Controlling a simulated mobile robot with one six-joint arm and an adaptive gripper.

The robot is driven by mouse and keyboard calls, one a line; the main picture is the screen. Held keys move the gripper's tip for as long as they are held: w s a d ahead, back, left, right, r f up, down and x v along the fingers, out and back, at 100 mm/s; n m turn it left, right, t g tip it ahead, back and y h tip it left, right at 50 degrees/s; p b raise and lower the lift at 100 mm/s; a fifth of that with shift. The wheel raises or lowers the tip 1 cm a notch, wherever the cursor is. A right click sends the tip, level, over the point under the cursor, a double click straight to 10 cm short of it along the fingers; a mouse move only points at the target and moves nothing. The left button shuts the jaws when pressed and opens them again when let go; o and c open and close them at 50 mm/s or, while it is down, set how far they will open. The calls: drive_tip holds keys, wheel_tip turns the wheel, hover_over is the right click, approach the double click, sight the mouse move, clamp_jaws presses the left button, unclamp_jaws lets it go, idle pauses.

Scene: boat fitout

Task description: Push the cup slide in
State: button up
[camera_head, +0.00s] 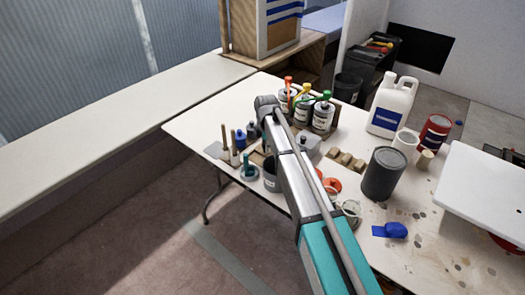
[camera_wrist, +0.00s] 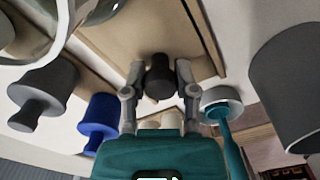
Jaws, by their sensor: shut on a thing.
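In the wrist view my gripper (camera_wrist: 160,70) has its two fingers against the sides of a dark knob (camera_wrist: 159,82). The knob stands out in front of a flat tan wooden board (camera_wrist: 140,28), which I take to be part of the cup slide. I cannot tell how far in the slide is. In the head view my arm crosses the table and hides the gripper and the knob. A piece of tan wood (camera_head: 258,158) shows just left of the arm.
Close around the gripper in the wrist view are a grey knobbed piece (camera_wrist: 45,90), a blue one (camera_wrist: 98,122), a white cup with a teal handle (camera_wrist: 221,104) and a dark can (camera_wrist: 290,75). Bottles (camera_head: 322,117), a white jug (camera_head: 388,105) and a grey can (camera_head: 383,173) stand on the table.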

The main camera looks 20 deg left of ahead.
drive_tip(key=shift+w+d, duration=0.35)
drive_tip(key=shift+w, duration=0.75)
drive_tip(key=shift+w+d, duration=0.3)
drive_tip(key=shift+w, duration=0.8)
drive_tip(key=shift+w+d, duration=0.35)
drive_tip(key=shift+w, duration=0.75)
drive_tip(key=o, duration=0.8)
drive_tip(key=shift+s, duration=0.1)
drive_tip(key=o, duration=0.4)
drive_tip(key=shift+d, duration=0.15)
drive_tip(key=shift+o, duration=0.2)
drive_tip(key=shift+r+p, duration=3.5)
drive_tip(key=shift+s, duration=0.1)
drive_tip(key=shift+d, duration=0.15)
